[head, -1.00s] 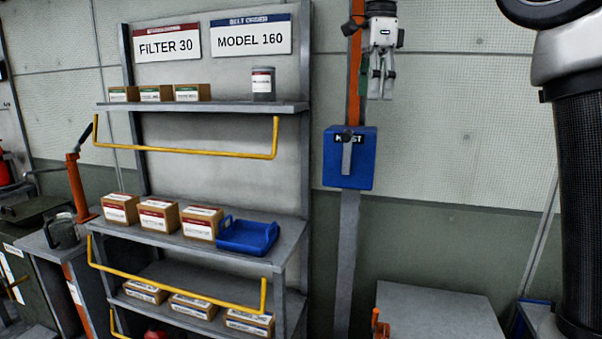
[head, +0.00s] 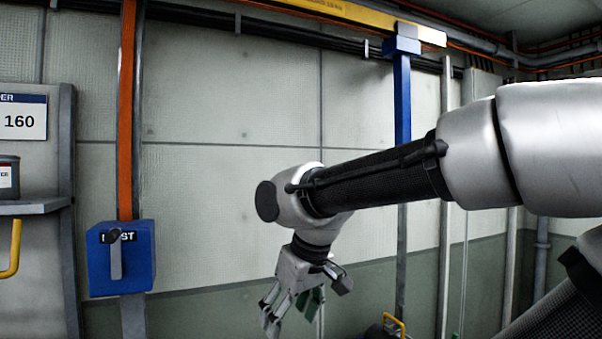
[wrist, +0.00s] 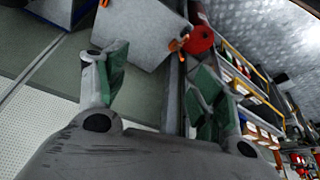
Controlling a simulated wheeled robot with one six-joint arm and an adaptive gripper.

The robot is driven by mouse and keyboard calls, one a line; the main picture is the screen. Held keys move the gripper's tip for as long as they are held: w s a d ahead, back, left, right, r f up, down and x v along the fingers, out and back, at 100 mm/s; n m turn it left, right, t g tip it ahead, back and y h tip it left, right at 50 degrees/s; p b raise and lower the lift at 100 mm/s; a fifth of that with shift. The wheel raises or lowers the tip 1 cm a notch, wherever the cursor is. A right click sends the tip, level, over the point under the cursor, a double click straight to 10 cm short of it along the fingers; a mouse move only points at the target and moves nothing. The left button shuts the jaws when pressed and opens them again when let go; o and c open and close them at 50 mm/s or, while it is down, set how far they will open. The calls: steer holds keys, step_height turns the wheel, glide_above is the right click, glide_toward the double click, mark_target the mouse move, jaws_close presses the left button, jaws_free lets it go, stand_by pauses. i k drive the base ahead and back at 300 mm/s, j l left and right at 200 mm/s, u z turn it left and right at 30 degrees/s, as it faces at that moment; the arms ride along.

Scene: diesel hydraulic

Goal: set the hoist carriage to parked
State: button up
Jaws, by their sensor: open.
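A blue box lettered as HOIST (head: 136,272), its name partly covered by a grey lever (head: 115,258), is fixed to the wall post at left in the head view. The lever hangs about straight down. A yellow overhead beam (head: 350,12) runs along the top, with a blue block (head: 403,46) at its right end above a blue upright (head: 402,110). I cannot tell which part is the hoist carriage. My gripper (head: 287,308) is open and empty, pointing down, right of the blue box and apart from it. Its spread green-padded fingers also show in the wrist view (wrist: 155,80).
A shelf edge with a yellow rail (head: 12,250) is at the far left. The wrist view shows a grey cabinet (wrist: 125,28), an orange handle (wrist: 178,43), a red round object (wrist: 200,40) and shelves with boxes (wrist: 262,130). The wall between blue box and gripper is clear.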

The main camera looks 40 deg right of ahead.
mark_target(404, 46)
steer(key=z, duration=1.8)
